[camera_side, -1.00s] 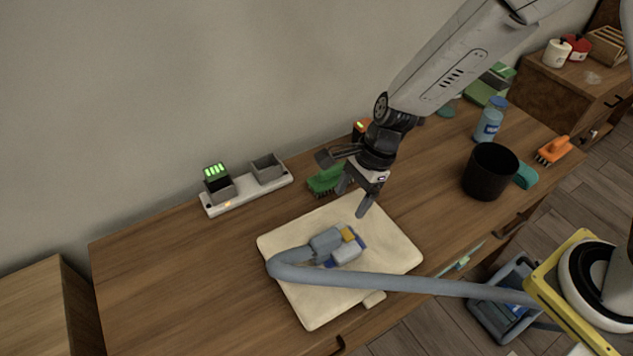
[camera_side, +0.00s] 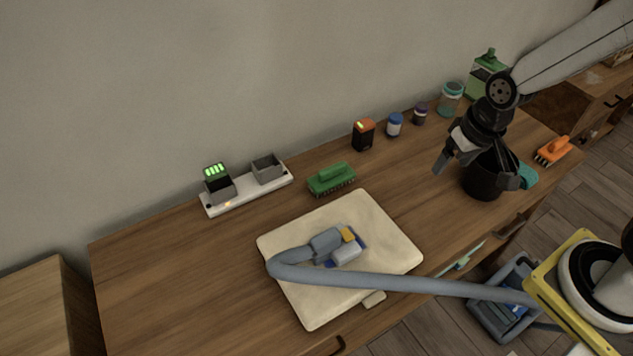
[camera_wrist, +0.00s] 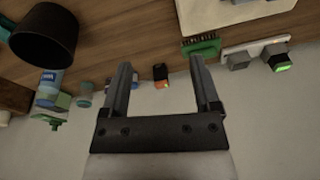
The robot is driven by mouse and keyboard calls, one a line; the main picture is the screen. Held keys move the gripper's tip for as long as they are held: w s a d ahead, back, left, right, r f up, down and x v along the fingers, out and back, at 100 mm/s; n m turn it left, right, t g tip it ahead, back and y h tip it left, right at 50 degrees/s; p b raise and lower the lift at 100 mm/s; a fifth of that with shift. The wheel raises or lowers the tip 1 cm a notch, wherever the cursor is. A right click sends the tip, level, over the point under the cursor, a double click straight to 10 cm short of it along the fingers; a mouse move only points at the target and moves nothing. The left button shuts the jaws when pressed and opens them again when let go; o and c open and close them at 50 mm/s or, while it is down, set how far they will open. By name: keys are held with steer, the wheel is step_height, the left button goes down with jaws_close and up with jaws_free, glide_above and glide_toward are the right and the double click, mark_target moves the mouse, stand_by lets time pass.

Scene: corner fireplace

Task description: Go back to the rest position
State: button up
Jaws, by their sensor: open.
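My gripper (camera_side: 478,176) is open and empty. In the side view it hangs over the right part of the wooden desk (camera_side: 160,255), in front of the black cup (camera_side: 483,188) and hiding part of it. In the wrist view the fingers of my gripper (camera_wrist: 165,75) stand wide apart with nothing between their tips. The black cup (camera_wrist: 44,34) shows at the upper left there. My arm reaches in from the upper right.
A cream mat (camera_side: 390,232) holds a hose end with a blue-grey head. A green brush (camera_side: 332,179), a charger strip (camera_side: 246,195), an orange-topped battery (camera_side: 363,135) and several jars stand along the back. An orange brush (camera_side: 553,150) lies right. The desk's left is clear.

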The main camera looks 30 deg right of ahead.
steer(key=shift+s+d+r+n, duration=0.2)
steer(key=shift+s+d+n, duration=0.45)
steer(key=shift+n, duration=0.25)
steer(key=shift+w, duration=0.1)
jaws_close()
stand_by(1.1)
